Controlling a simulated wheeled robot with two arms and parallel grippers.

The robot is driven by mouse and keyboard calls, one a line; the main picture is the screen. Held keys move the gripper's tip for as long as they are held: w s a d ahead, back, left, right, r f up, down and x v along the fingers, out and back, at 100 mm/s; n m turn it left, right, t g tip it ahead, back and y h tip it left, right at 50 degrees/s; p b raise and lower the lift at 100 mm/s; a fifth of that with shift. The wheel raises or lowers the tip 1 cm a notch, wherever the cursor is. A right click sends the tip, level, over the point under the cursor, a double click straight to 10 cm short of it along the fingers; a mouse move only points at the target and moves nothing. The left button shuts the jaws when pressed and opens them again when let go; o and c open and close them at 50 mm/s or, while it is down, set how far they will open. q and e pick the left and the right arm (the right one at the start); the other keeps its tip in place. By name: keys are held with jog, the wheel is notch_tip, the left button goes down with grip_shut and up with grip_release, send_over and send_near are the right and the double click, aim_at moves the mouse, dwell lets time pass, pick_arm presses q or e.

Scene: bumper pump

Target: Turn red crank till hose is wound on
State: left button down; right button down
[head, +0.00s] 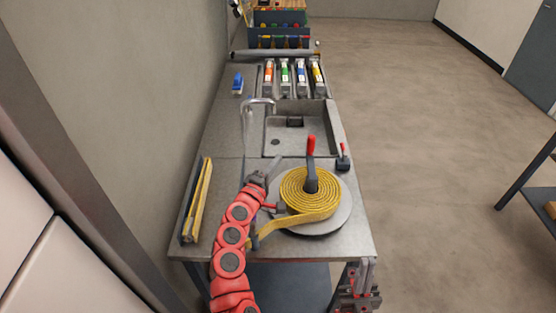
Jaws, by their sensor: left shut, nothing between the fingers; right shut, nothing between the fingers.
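My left gripper (274,165) is shut and empty, left of the coil and apart from the crank handle. My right gripper (362,270) is shut and empty, low at the bench's front right corner, well away from the crank.
A small red-topped lever (343,150) stands right behind the reel. A sink (295,135) with a tap (258,104) lies behind it. A long yellow and dark bar (197,200) lies at the left. Open floor is at the right.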

pick_arm(q)
jog(key=w+d+p, duration=0.1)
jog(key=w+d, duration=0.5)
jog(key=d, duration=0.1)
jog(key=shift+w+f, duration=0.2)
jog(key=shift+w, duration=0.05)
dwell(0.4)
